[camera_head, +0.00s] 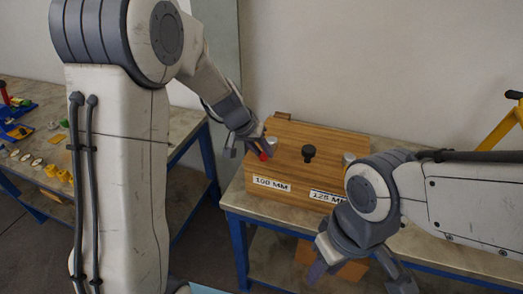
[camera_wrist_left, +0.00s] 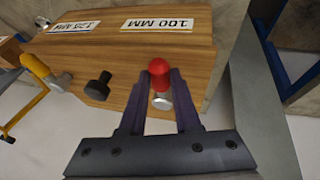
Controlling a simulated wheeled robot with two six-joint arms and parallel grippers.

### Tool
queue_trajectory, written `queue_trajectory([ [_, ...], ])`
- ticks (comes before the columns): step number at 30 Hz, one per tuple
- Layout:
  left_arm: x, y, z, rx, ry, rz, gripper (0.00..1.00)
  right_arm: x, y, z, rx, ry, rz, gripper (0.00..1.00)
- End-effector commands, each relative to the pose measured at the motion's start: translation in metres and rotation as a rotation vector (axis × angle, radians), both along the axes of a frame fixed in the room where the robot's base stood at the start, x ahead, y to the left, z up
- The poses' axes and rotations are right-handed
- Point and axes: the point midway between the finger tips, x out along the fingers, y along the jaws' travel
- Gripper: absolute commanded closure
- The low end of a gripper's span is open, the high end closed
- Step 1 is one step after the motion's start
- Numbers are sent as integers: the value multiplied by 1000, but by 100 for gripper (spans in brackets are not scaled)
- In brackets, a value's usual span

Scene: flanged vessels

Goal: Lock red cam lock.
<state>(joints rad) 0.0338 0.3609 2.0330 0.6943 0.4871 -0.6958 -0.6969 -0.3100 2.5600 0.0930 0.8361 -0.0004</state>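The wooden box (camera_head: 288,166) carries labels "100 MM" (camera_head: 271,184) and "125 MM" (camera_head: 328,196). A yellow frame (camera_head: 500,127) is at right. Another table (camera_head: 45,97) with small parts is at left.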

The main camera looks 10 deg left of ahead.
Motion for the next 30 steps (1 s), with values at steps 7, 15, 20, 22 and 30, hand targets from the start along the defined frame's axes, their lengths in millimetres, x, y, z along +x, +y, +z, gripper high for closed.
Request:
queue_trajectory([
  [7,0,0,0,0,0,1,100,0,0,0,0,0,0,60],
  [15,0,0,0,0,0,1,100,0,0,0,0,0,0,60],
  [20,0,1,0,0,0,1,100,0,0,0,0,0,0,60],
  [22,0,1,0,-1,1,2,100,0,0,0,0,0,0,60],
  [30,0,1,0,-1,1,2,100,0,0,0,0,0,0,60],
])
